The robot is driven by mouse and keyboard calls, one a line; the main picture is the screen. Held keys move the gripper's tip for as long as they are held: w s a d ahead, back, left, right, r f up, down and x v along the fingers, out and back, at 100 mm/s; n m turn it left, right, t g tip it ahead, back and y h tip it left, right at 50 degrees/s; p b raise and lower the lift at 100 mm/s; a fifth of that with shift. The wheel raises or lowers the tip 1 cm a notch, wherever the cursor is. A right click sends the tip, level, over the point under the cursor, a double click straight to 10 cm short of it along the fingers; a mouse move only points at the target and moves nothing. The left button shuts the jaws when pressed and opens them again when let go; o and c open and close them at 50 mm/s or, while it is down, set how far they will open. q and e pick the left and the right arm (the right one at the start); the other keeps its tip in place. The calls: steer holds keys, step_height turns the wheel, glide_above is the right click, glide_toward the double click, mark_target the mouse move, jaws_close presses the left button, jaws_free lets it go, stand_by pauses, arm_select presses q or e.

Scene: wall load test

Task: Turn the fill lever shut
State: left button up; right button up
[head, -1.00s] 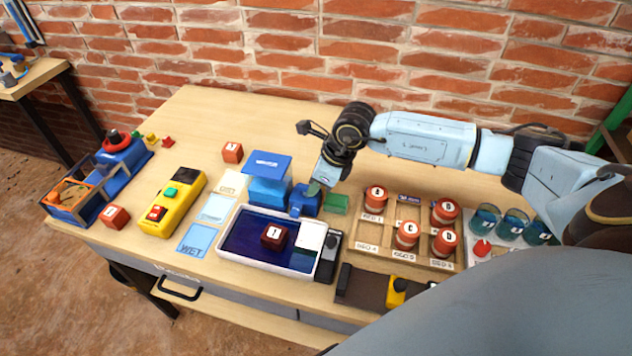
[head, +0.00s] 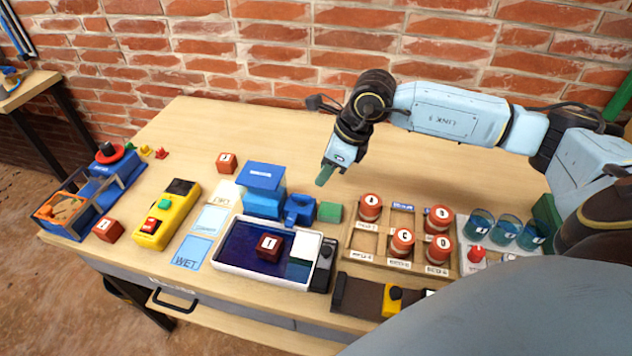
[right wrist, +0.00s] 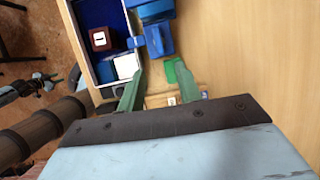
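A blue tank-like unit (head: 263,203) with a raised blue top stands behind the tray. Beside it is a blue rounded fitting (head: 299,209), and a green block (head: 329,212) lies to its right. Which part is the fill lever is hard to tell. The right wrist view also shows the blue fitting (right wrist: 158,40) and the green block (right wrist: 171,70). My right gripper (head: 325,175) is above and behind the green block, pointing down. Its green fingers (right wrist: 158,72) are apart, with nothing visibly held between them.
A white-rimmed tray (head: 262,278) of dark liquid holds a red cube (head: 269,246). A yellow control box (head: 167,214) is left. The rear tabletop is clear up to the brick wall.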

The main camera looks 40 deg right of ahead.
steer(key=v, duration=0.4)
steer(key=shift+s, duration=0.1)
stand_by(0.5)
